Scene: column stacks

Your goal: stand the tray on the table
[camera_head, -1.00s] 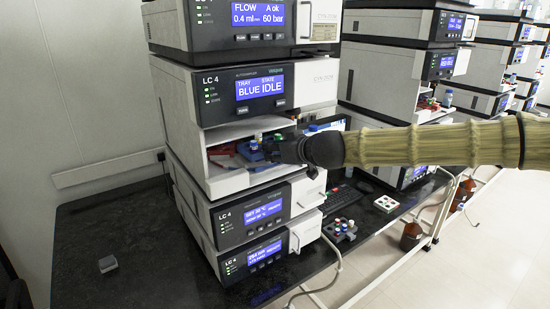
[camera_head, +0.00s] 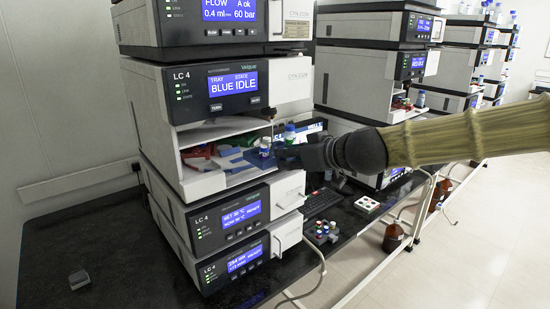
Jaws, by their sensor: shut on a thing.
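My gripper (camera_head: 302,153) reaches in from the right and is shut on the tray's right end. The fingers are dark and small here, so the exact grip is hard to see. The black table (camera_head: 95,235) lies below, under the stack.
Pale blue (camera_head: 236,161) and red (camera_head: 196,156) parts lie inside the bay. A grey block (camera_head: 79,280) lies on the table at left. A dark rack with coloured caps (camera_head: 322,233) and a white rack (camera_head: 367,204) sit right of the stack. The table's left part is mostly clear.

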